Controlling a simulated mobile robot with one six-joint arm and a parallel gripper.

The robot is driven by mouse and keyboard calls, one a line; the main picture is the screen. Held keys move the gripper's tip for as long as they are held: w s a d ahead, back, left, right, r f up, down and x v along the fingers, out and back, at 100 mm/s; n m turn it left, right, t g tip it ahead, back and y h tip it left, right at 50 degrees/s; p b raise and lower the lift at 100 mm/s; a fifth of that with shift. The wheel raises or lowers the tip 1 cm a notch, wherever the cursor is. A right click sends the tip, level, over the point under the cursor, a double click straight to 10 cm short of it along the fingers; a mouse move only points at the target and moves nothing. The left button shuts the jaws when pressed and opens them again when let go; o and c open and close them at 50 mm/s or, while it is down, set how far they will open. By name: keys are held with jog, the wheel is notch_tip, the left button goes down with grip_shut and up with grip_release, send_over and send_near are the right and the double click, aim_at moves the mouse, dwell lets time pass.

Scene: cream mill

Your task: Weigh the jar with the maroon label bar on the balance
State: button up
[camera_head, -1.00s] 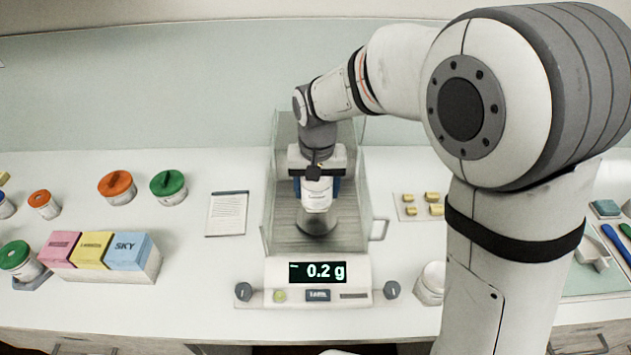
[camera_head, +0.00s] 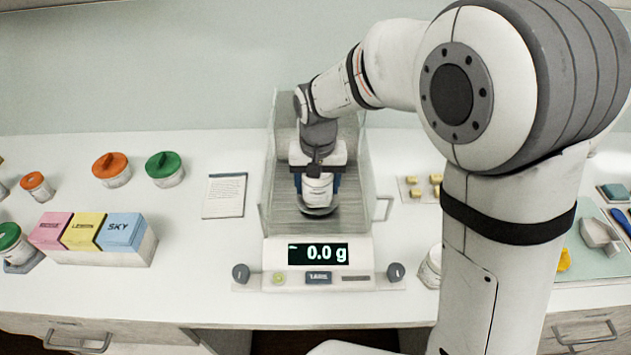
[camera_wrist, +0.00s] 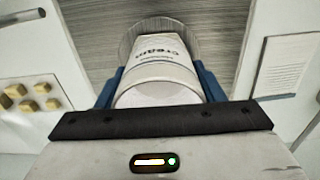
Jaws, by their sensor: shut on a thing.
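The balance (camera_head: 270,250) stands in the middle of the bench with clear side walls, and its display reads 0.0 g. My gripper (camera_head: 317,186) is inside the balance enclosure, shut on a white jar (camera_head: 317,190) just above the round pan (camera_head: 318,211). I cannot tell whether the jar touches the pan. In the wrist view the blue fingers flank the jar (camera_wrist: 158,70), which shows dark "cream" lettering; the pan (camera_wrist: 127,40) is beyond it. No maroon bar is visible on the jar side that shows.
Left are orange-lidded (camera_head: 111,169) and green-lidded (camera_head: 165,168) jars, a box rack (camera_head: 150,250) with pink, yellow and blue boxes, and a printed card (camera_head: 224,195). Right are small yellow blocks (camera_head: 412,180), a white jar (camera_head: 432,268) partly behind my arm, and a green mat (camera_head: 600,265).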

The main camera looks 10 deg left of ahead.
jog(key=shift+f, duration=0.25)
jog(key=o, duration=1.1)
